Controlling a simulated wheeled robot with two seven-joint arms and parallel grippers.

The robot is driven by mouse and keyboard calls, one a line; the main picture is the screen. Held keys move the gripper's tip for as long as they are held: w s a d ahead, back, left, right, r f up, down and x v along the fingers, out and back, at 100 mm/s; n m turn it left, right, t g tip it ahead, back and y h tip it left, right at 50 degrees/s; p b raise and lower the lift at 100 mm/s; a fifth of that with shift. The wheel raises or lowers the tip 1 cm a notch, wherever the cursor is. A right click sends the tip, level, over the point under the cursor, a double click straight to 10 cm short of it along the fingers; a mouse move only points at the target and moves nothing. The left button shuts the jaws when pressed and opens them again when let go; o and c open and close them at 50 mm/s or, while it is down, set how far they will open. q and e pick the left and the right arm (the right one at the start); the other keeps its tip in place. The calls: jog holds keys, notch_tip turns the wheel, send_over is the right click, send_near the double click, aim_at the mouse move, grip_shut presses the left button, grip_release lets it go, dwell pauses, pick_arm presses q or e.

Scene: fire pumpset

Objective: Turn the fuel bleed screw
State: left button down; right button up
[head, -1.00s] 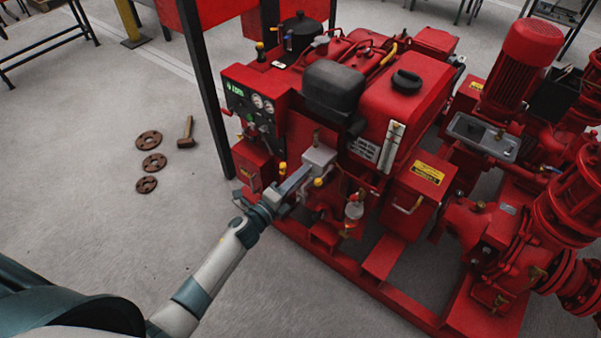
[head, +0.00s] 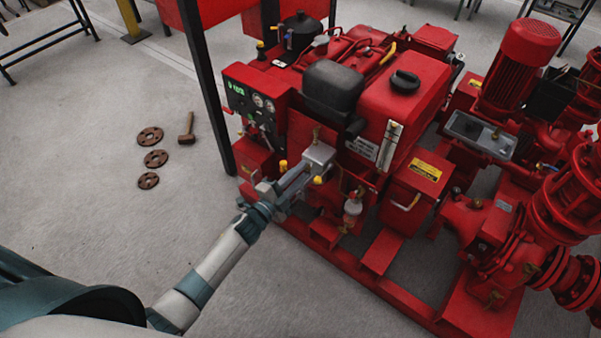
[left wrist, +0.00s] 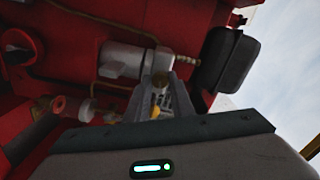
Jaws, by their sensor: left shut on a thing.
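My left gripper (head: 304,176) reaches in from the lower left to the near side of the red engine (head: 395,90). Its fingertips are at a grey metal block (head: 320,154). In the left wrist view the fingers (left wrist: 158,88) point away from the camera, shut on a small brass piece (left wrist: 160,79), which looks like the fuel bleed screw. The fingers partly hide it, and its turn angle cannot be told. A yellow part (left wrist: 157,112) shows lower, between the fingers. A pale cylinder (left wrist: 122,61) lies beside the fingertips. My right gripper is not in view.
A gauge panel (head: 255,100) is left of the grip. A glass bowl (head: 352,208) and a red box with a yellow label (head: 418,178) stand to the right. A black post (head: 208,90) rises behind. A hammer (head: 187,130) and rusty flanges (head: 155,158) lie on open floor.

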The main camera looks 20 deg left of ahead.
pick_arm(q)
jog(key=c, duration=1.8)
grip_release()
jog(key=shift+s+a, duration=0.1)
jog(key=shift+s, duration=0.05)
